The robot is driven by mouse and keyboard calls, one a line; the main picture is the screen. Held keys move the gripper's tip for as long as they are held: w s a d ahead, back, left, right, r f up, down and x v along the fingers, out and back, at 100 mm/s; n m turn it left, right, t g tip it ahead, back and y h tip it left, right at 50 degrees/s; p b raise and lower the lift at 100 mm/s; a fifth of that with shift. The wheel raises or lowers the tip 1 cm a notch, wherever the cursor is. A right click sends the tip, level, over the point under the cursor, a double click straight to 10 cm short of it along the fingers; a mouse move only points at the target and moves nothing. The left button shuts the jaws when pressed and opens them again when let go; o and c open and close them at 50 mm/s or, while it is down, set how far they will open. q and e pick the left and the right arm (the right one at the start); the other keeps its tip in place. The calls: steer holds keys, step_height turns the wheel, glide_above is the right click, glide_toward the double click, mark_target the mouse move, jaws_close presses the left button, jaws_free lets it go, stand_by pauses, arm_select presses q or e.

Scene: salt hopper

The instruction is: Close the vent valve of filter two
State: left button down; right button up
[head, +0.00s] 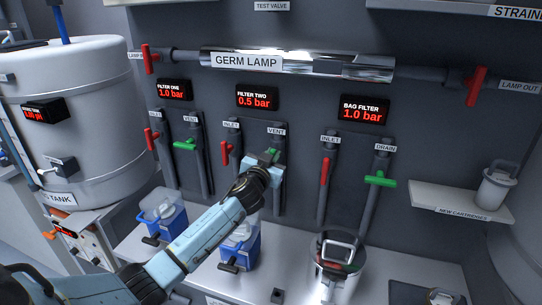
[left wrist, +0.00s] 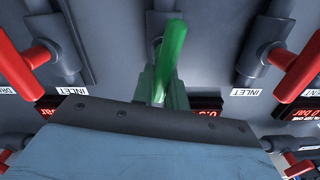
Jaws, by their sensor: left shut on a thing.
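The vent valve of filter two has a green handle (head: 264,157) below the VENT label, under the FILTER TWO display (head: 257,98) that reads 0.5 bar. My left gripper (head: 273,160) reaches it from below and covers part of it. In the left wrist view the green handle (left wrist: 174,45) stands up between the fingers of my left gripper (left wrist: 162,85), which is shut on it. The handle's exact angle to its pipe is partly hidden. The red inlet handle (head: 226,153) of filter two is just left. My right gripper is not in view.
Filter one's green vent handle (head: 185,144) lies across its pipe. The bag filter's red inlet handle (head: 325,170) and green drain handle (head: 380,180) are to the right.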

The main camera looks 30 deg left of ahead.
arm_select(q)
steer(key=m, duration=0.3)
steer(key=shift+w+d+f+m, duration=0.1)
steer(key=shift+d+f+m, duration=0.05)
steer(key=shift+d+m, duration=0.25)
steer(key=shift+w+d+f+m+p, duration=0.15)
steer(key=shift+f+m, duration=0.15)
steer(key=shift+m, duration=1.55)
steer(key=shift+s+d+f+m+p, duration=0.15)
steer(key=shift+f+m, duration=0.15)
steer(key=shift+m, duration=1.6)
steer(key=shift+w+d+f+m+p, duration=0.15)
steer(key=shift+f+m, duration=0.15)
steer(key=shift+m, duration=1.55)
steer(key=c, duration=1.4)
jaws_free()
steer(key=v, duration=1.3)
steer(key=shift+s, duration=0.25)
